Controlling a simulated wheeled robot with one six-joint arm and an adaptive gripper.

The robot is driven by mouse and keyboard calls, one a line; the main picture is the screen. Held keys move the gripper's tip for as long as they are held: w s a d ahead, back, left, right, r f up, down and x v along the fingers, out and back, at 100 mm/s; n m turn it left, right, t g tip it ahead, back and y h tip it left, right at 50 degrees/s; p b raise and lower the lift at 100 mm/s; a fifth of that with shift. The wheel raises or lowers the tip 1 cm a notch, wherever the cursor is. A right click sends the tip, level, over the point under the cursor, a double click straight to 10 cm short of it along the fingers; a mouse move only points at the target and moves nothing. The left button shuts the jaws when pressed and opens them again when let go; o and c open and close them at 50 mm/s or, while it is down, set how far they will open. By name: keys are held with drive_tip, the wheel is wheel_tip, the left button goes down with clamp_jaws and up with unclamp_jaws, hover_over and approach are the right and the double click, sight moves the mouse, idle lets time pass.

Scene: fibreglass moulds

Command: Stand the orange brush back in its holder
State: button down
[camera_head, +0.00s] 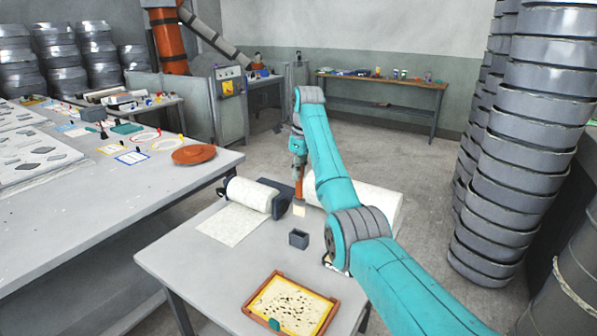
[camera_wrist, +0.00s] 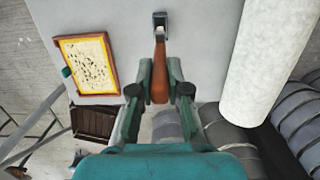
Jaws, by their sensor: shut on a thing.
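The orange brush (camera_wrist: 159,82) is between the fingers of my gripper (camera_wrist: 160,90), which is shut on its handle in the wrist view. In the head view my gripper (camera_head: 298,172) hangs over the far part of the small table, with the brush (camera_head: 299,208) pointing down below it, pale end lowest. The holder looks to be the small dark grey open box (camera_head: 299,239) on the table, nearer the camera than the brush. It also shows in the wrist view (camera_wrist: 160,18), just beyond the brush's pale end. I see nothing standing in it.
The small table (camera_head: 215,262) also bears an orange-framed tray (camera_head: 333,306), a partly unrolled white roll (camera_head: 249,194) and a large white roll (camera_head: 378,205). A long workbench (camera_head: 100,215) stands at left. Stacked grey rings (camera_head: 525,140) rise at right.

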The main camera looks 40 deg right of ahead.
sight(302, 185)
drive_tip(key=shift+f, duration=6.35)
drive_tip(key=c, duration=1.1)
unclamp_jaws()
drive_tip(key=shift+o, duration=0.2)
drive_tip(key=shift+s+d+r, duration=0.1)
drive_tip(key=shift+s+r, duration=0.05)
drive_tip(key=shift+r, duration=1.1)
drive_tip(key=shift+s+d+r, duration=0.1)
drive_tip(key=shift+s+r, duration=0.1)
drive_tip(key=shift+r, duration=1.05)
drive_tip(key=shift+s+r, duration=0.15)
drive_tip(key=shift+r, duration=1.1)
